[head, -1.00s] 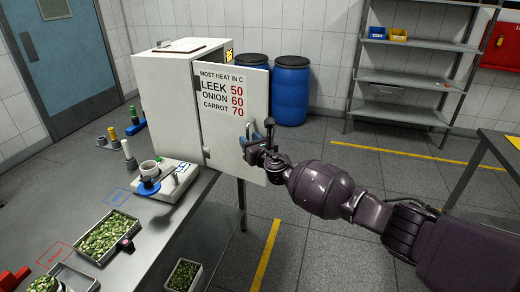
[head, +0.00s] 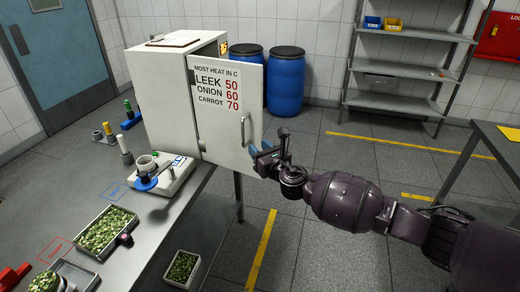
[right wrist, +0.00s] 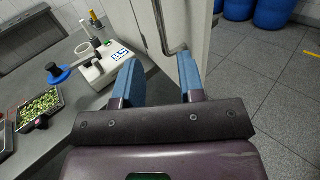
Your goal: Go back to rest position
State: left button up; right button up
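My right gripper (head: 268,158) is just in front of the lower part of the white cabinet's open door (head: 222,108), below and right of its metal handle (head: 245,130). In the right wrist view the two blue fingers (right wrist: 158,80) are spread apart with nothing between them. The handle (right wrist: 163,32) shows beyond the fingertips and is not held. The door carries a printed list of heats for leek, onion and carrot. My left gripper is not in view.
The steel table (head: 165,235) holds a scale (head: 168,178) with a cup and blue spoon, and a tray of green pieces (head: 105,232). Another tray (head: 182,269) sits lower down. Blue barrels (head: 285,82) and a shelf (head: 400,72) stand behind. Open floor lies right of the door.

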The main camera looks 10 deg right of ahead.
jog(key=s+a+r+m+y, duration=0.1)
jog(key=s+a+r+m, duration=0.15)
jog(key=m, duration=1.05)
jog(key=s+f+m+g, duration=0.1)
jog(key=s+f+m, duration=0.5)
jog(key=m, duration=0.5)
jog(key=s+d+f+m+g+h, duration=0.1)
jog(key=s+d+f+m, duration=0.4)
jog(key=s, duration=0.5)
jog(key=s+d+f+m+g+h+b, duration=0.1)
jog(key=s+d+f+m+g+h, duration=0.1)
jog(key=s+f, duration=0.6)
jog(key=s+d+f+m+g+h, duration=0.1)
jog(key=s+d+f+m+h, duration=0.2)
jog(key=s+d+f+m, duration=0.4)
jog(key=s+d, duration=0.1)
jog(key=s, duration=0.4)
jog(key=shift+m+g+h+b, duration=0.3)
jog(key=shift+h, duration=0.1)
